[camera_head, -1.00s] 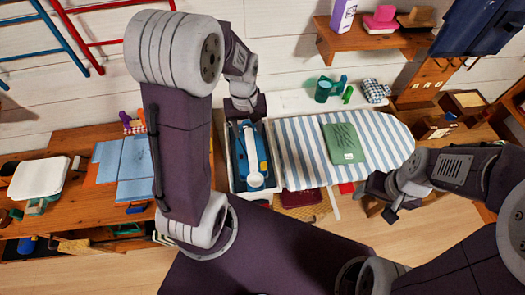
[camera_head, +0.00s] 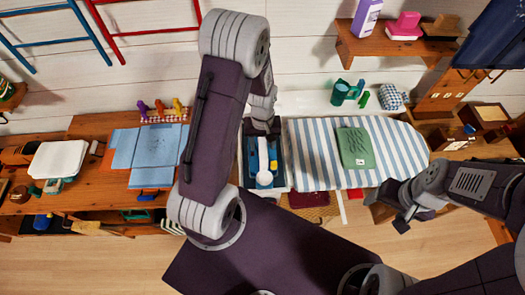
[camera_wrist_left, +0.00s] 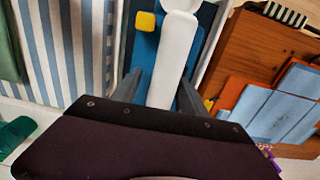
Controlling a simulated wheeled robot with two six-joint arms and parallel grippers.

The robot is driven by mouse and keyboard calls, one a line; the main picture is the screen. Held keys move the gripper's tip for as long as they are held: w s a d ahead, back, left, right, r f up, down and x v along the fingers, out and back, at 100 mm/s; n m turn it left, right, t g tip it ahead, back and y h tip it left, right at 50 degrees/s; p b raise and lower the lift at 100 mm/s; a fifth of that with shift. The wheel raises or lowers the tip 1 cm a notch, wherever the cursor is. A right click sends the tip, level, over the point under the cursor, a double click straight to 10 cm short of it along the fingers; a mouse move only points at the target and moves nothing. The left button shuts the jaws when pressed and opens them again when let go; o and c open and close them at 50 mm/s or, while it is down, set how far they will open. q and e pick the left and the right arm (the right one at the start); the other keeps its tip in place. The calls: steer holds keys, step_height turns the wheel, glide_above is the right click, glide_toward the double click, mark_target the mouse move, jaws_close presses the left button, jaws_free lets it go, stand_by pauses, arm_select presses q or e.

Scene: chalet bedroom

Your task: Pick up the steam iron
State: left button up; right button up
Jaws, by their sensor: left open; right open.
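The steam iron (camera_head: 264,179) is blue with a white handle and lies in a tray at the left end of the striped ironing board (camera_head: 305,150). My left gripper (camera_wrist_left: 158,92) is open over the iron. In the left wrist view, the iron's white handle (camera_wrist_left: 176,55) runs between the two fingers, and a yellow button (camera_wrist_left: 145,21) shows beside it on the blue body. I cannot tell whether the fingers touch the handle. In the head view my left arm hides part of the iron. My right gripper (camera_head: 405,217) is open and empty, in front of the board's right end.
A folded green cloth (camera_head: 353,148) lies on the board. A green watering can (camera_head: 343,92) and a checked item (camera_head: 393,97) stand behind it. A wooden bench on the left bears blue cloths (camera_head: 150,155) and a white board (camera_head: 58,160). A wall shelf (camera_head: 380,47) is at upper right.

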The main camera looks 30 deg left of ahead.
arm_select(q)
jaws_close()
steer(key=shift+r, duration=0.1)
stand_by(1.3)
